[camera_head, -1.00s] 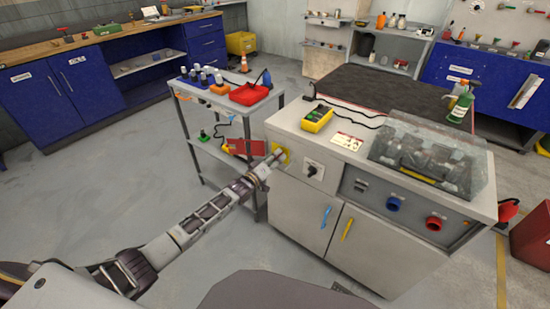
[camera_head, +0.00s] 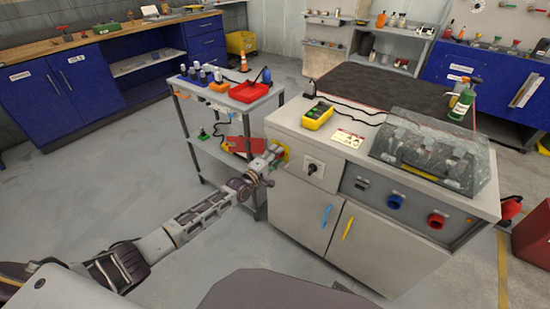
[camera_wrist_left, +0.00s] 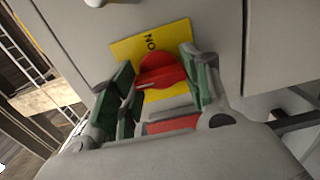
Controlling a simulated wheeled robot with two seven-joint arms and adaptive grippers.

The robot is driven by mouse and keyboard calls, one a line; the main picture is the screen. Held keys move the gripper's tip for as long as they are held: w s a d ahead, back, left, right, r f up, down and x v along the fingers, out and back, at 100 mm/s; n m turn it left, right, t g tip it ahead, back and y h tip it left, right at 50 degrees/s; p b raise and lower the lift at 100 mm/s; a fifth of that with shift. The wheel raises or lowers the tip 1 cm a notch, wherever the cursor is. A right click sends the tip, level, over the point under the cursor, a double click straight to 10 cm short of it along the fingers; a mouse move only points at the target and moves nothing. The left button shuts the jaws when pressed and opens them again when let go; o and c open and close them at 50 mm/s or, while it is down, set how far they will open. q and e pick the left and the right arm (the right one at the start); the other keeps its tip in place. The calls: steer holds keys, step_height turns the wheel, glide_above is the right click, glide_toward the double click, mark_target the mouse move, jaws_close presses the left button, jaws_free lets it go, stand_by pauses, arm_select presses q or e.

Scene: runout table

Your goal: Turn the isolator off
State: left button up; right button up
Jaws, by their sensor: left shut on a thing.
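The isolator is a red rotary knob (camera_wrist_left: 162,71) on a yellow plate (camera_wrist_left: 122,50), on the grey cabinet's front. The letters ON are readable on the plate, rotated in the left wrist view. The plate's edge also shows in the head view (camera_head: 286,153), mostly behind my gripper. My left gripper (camera_wrist_left: 160,80) has its green-padded fingers on either side of the knob, shut on it. In the head view my left gripper (camera_head: 274,160) reaches the cabinet's front left part. The knob's lower part is hard to make out between the fingers. My right gripper is not in view.
The cabinet (camera_head: 297,205) also carries a black rotary switch (camera_head: 313,168), blue and red sockets, and a yellow control box (camera_head: 317,117) on top. A grey trolley (camera_head: 225,157) with a red tray (camera_head: 250,92) stands close to the left of my gripper. The floor in front is clear.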

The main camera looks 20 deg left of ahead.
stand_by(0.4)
arm_select(q)
steer(key=o, duration=1.1)
steer(key=shift+s, duration=0.2)
steer(key=shift+v, duration=5.8)
